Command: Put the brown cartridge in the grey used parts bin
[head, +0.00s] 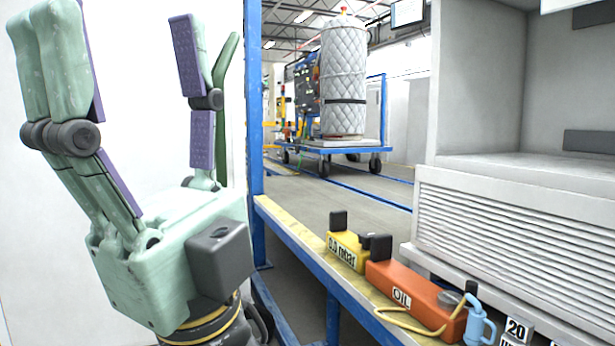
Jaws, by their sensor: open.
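My gripper (122,30) is at the left of the head view, pointing up, with its fingers spread wide and nothing between them. It is pale green with purple pads. I cannot make out a brown cartridge in this view. I also cannot make out a grey used parts bin.
A yellow box (345,250) and an orange box marked OIL (400,290) stand on a blue-framed ledge (300,232) at lower right. A light blue jug (478,325) is beside them. A grey cabinet (510,215) stands at right. A quilted tank (343,85) stands on a cart behind.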

